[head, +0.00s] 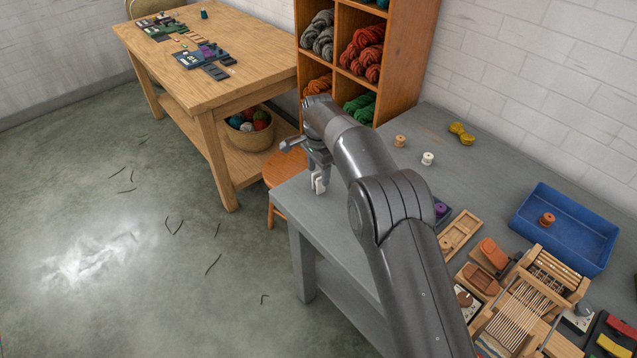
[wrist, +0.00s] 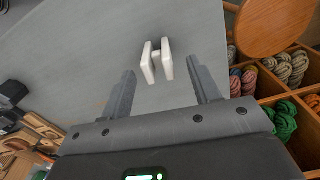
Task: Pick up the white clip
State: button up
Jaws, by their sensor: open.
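The white clip (wrist: 149,64) shows in the wrist view as two upright pale plates joined by a short bar. It stands on the grey table just beyond my fingertips, between their lines. My gripper (wrist: 164,75) is open, one finger on each side, with nothing between them. In the head view the white clip (head: 319,184) is near the far left corner of the grey table, directly below my gripper (head: 319,163). My arm and hand hide part of the area around it there.
The grey table (head: 460,160) is bare around the clip. A round stool (head: 282,170) and a shelf of wool skeins (head: 400,60) stand beyond its far edge. A blue tray (head: 565,232), a small loom (head: 530,300) and spools are at the right.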

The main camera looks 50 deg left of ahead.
aim_at(318, 179)
notch_tip(318, 179, down, 4)
jog(key=shift+s+d, duration=0.1)
jog(key=shift+c, duration=0.3)
jog(key=c, duration=1)
jog(key=shift+r, duration=0.15)
